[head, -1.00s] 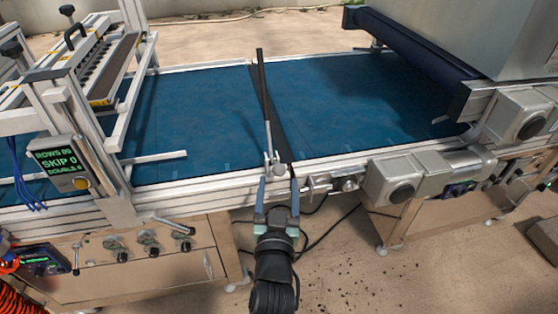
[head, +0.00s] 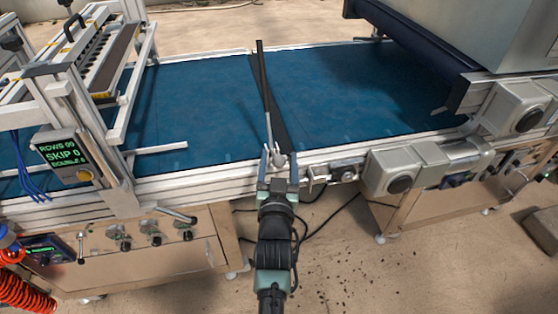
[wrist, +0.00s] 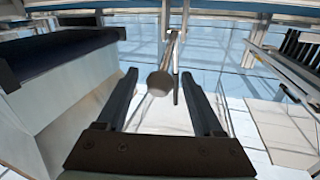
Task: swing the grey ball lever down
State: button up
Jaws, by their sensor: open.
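The grey ball (head: 279,160) is at the near end of a thin lever rod (head: 268,130) at the front rail of the blue belt. In the wrist view the ball (wrist: 160,83) shows as a round grey knob in the middle. My gripper (head: 279,154) is open, with one finger on each side of the ball. In the wrist view my gripper (wrist: 160,74) shows a gap between each finger and the ball. Whether the fingers are at the ball's exact height is hard to tell. A dark upright bar (head: 260,65) rises behind the rod.
The blue belt (head: 195,105) is broad and mostly bare. A display box reading SKIP 0 (head: 65,155) stands at left. Grey motor housings (head: 395,170) sit right of my gripper along the rail. A large grey cabinet (head: 480,35) is at the back right.

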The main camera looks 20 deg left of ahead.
grip_shut()
dwell(1.4)
